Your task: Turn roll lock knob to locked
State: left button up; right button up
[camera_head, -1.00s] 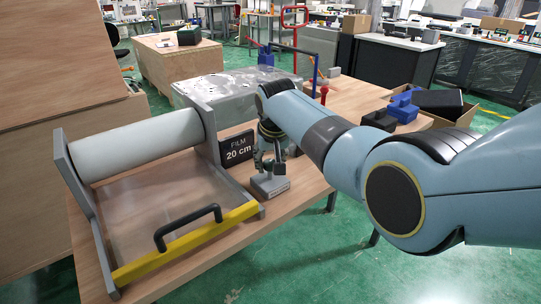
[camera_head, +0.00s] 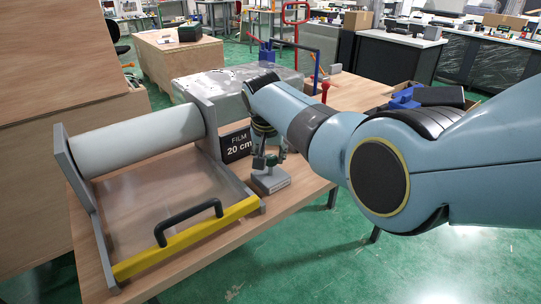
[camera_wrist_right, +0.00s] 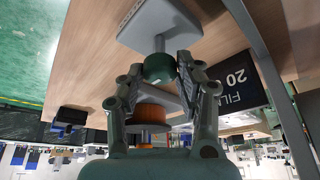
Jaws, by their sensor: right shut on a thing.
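The roll lock knob is a dark green round knob (camera_wrist_right: 159,68) on a short grey post. It rises from a grey block base (camera_head: 270,181) on the wooden table, beside the film roll stand. My right gripper (camera_head: 268,160) is above the base in the head view. In the right wrist view the fingers of my right gripper (camera_wrist_right: 160,72) are closed on the knob, one on each side. The head view hides most of the knob behind the fingers. The lettering on the base is too small to read. My left gripper is not in view.
A white film roll (camera_head: 140,139) lies in a grey stand with a yellow bar (camera_head: 188,240) and black handle. A black "FILM 20 cm" sign (camera_head: 237,145) stands close beside the gripper. Blue and black items (camera_head: 405,99) are at the back right.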

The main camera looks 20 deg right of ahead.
jog(key=o, duration=1.1)
jog(key=shift+r, duration=0.15)
jog(key=v, duration=1.1)
jog(key=shift+s+a+r, duration=0.1)
jog(key=shift+s+r, duration=0.1)
jog(key=shift+r, duration=0.1)
